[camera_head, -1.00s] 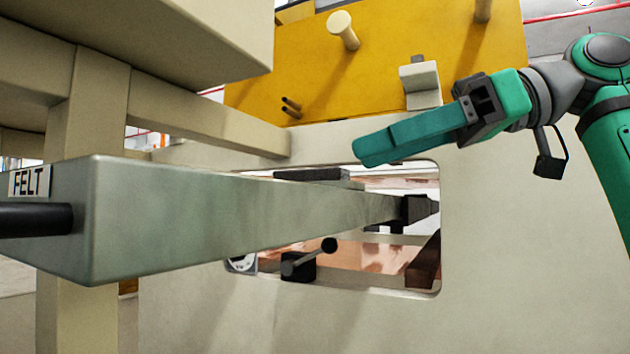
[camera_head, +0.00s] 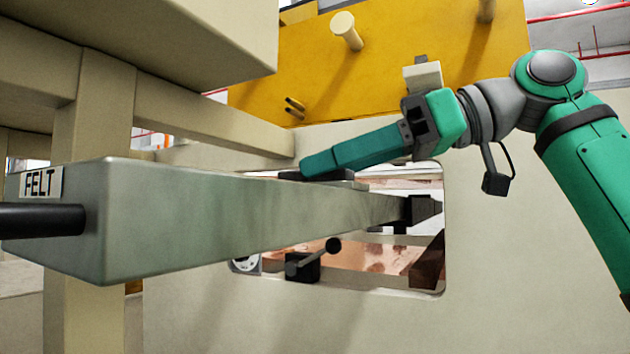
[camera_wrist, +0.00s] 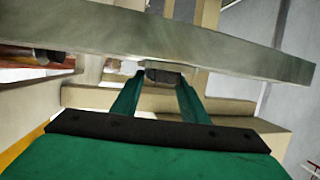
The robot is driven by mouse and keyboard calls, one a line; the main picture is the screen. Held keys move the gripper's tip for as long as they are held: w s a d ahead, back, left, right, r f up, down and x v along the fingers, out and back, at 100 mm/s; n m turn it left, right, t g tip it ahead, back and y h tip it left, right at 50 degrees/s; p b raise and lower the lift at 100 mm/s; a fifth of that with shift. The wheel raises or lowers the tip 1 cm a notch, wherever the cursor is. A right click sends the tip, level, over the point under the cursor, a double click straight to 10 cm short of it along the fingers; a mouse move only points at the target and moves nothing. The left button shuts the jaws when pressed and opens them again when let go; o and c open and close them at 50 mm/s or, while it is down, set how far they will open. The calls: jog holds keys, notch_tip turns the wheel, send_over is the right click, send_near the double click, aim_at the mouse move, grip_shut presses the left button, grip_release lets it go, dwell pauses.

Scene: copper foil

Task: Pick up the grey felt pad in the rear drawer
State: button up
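The drawer (camera_head: 200,215) is a long grey-green metal box labelled FELT, pulled out toward the left. A dark grey flat pad (camera_head: 322,178) shows just above its far rim, with a lighter grey edge beside it. My gripper (camera_head: 304,167), with long teal fingers, slants down left, its tips at the pad in the picture. In the wrist view the fingers (camera_wrist: 158,80) stand apart and a dark block (camera_wrist: 163,77), apparently the pad, shows between or just beyond their tips. I cannot tell whether they touch it. The drawer's inside is hidden.
A beige frame post (camera_head: 95,130) and overhanging box (camera_head: 160,35) stand at the left. A beige panel with a window opening (camera_head: 520,250) is behind the drawer. A black-knobbed lever (camera_head: 310,260) and copper sheet (camera_head: 375,258) show through it. A yellow panel (camera_head: 420,35) rises behind.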

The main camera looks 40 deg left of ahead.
jog(key=c, duration=0.8)
jog(key=shift+o, duration=0.2)
jog(key=shift+d, duration=0.1)
